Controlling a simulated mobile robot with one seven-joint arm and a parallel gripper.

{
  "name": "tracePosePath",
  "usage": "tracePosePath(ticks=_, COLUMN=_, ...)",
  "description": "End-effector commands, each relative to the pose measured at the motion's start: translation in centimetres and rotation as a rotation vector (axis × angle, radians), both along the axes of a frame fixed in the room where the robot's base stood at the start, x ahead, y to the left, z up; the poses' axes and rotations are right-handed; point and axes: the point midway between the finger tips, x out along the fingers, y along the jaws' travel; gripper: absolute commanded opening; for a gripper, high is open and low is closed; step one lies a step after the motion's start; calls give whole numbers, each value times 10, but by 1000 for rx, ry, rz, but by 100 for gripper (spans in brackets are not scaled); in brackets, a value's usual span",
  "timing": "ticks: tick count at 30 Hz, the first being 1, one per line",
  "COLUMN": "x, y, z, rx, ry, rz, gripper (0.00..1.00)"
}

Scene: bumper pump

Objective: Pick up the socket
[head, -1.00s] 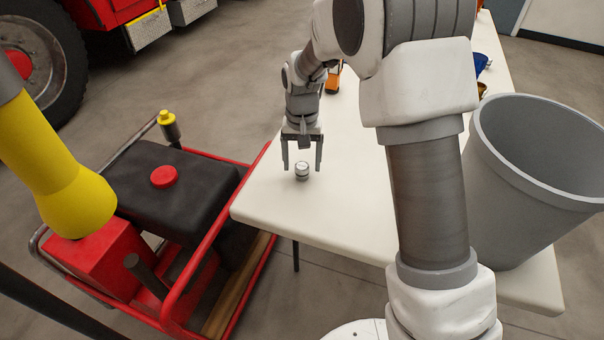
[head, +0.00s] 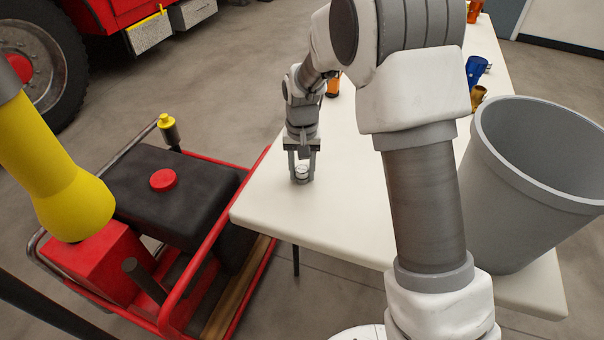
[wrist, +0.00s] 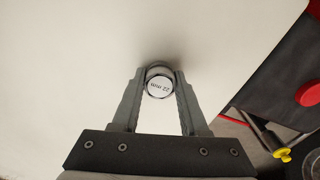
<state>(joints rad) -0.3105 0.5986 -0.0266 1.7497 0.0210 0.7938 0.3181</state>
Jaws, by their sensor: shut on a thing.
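The socket (head: 302,172) is a short silver cylinder on the white table near its left edge. In the wrist view the socket (wrist: 159,87) shows its pale top face with "22 mm" printed on it. My gripper (head: 301,177) points down over it. In the wrist view my gripper (wrist: 160,90) has a finger on each side of the socket, and it is shut on it near the fingertips. The socket appears upright and at table level; whether it touches the table cannot be told.
The white table (head: 350,215) is clear around the socket. A grey bin (head: 530,190) stands at the right. Blue (head: 476,70) and orange (head: 333,86) items lie farther back. A red-framed machine (head: 165,215) stands beside the table's left edge.

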Motion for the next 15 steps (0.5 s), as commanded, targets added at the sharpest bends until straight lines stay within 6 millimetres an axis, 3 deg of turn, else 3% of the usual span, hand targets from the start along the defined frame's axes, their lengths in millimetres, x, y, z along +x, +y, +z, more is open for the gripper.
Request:
tracePosePath(ticks=8, x=1, y=0, z=6, rx=1, ry=-2, rz=0, gripper=0)
tracePosePath(ticks=15, x=1, y=0, z=40, rx=2, ry=-5, rz=0, gripper=0)
